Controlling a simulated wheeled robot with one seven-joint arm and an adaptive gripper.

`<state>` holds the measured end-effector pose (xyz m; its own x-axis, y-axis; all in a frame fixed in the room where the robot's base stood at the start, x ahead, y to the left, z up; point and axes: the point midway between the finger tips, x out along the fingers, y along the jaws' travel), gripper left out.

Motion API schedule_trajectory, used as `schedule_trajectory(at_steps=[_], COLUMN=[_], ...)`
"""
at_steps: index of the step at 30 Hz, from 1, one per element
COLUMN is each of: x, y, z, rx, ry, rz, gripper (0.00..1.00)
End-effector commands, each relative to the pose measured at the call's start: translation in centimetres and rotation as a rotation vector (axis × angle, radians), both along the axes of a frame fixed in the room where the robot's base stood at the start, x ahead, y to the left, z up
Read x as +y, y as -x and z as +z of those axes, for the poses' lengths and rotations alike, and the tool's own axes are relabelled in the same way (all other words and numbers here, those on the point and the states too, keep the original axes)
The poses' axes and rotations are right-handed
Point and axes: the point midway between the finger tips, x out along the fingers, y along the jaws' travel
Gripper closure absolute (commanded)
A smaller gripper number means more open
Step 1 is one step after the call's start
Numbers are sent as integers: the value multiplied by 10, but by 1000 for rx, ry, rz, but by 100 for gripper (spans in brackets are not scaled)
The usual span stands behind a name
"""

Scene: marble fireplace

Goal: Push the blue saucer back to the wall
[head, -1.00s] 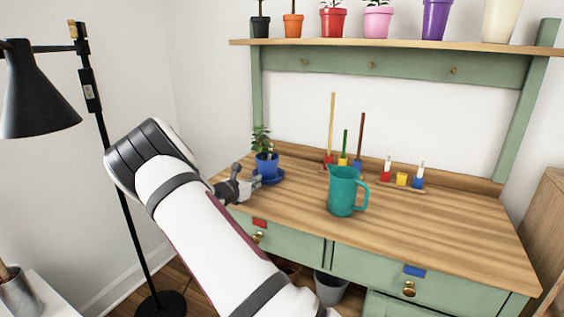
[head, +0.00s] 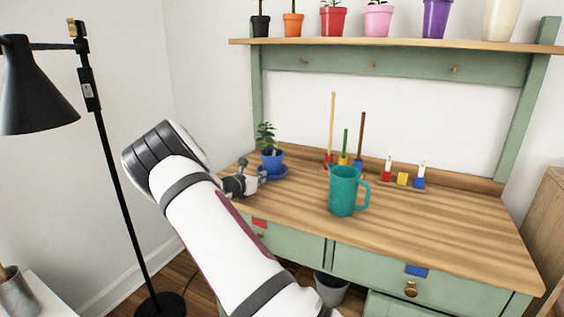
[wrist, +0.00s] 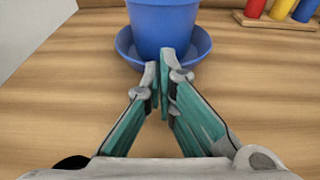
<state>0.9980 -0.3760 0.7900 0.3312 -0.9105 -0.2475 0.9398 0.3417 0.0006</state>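The blue saucer (head: 281,175) lies on the bench top near its left back part. It also shows in the wrist view (wrist: 203,47). A blue pot (head: 271,160) with a green plant stands on it; the pot (wrist: 162,25) fills the top middle of the wrist view. My gripper (head: 262,173) is at the front of the saucer. In the wrist view the fingers of my gripper (wrist: 160,72) are together with nothing seen between them, and their tips overlap the saucer's near rim. I cannot tell whether they touch it.
A teal jug (head: 342,190) stands to the right on the wooden bench top (head: 420,222). A black floor lamp (head: 100,130) stands left. Bare wood lies behind the saucer.

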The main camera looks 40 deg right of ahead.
Motion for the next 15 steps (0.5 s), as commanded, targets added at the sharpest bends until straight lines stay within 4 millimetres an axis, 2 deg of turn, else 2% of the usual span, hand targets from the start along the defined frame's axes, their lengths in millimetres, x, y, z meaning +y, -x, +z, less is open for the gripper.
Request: schedule_trajectory(at_steps=[15], x=[-18], y=[-6], z=[0], rx=[0], ry=[0], rz=[-1], gripper=[100])
